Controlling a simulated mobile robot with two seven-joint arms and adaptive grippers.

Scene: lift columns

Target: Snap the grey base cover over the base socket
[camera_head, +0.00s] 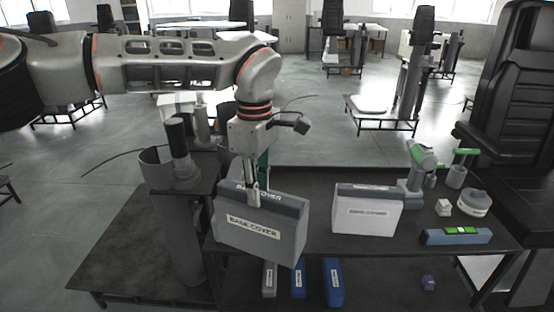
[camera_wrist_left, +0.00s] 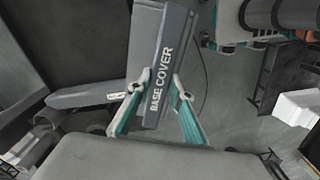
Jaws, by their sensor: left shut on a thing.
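My left gripper (camera_head: 253,196) is shut on the grey base cover (camera_head: 262,242), a box-like part labelled "BASE COVER". The cover hangs slightly tilted at the left end of the dark workbench; I cannot tell whether it touches the bench. In the left wrist view, the teal fingers (camera_wrist_left: 158,100) are on either side of the cover's labelled strip (camera_wrist_left: 167,65). A curved grey shell (camera_head: 172,225) stands on a dark platform left of the cover, with a dark cylinder (camera_head: 179,140) at its top. I cannot clearly make out the base socket. My right gripper is not in view.
Further right are a green-and-grey power tool (camera_head: 420,160), a round grey case (camera_head: 475,203) and a level (camera_head: 458,236). Blue parts (camera_head: 333,283) lie below. A black chair (camera_head: 515,90) stands right.

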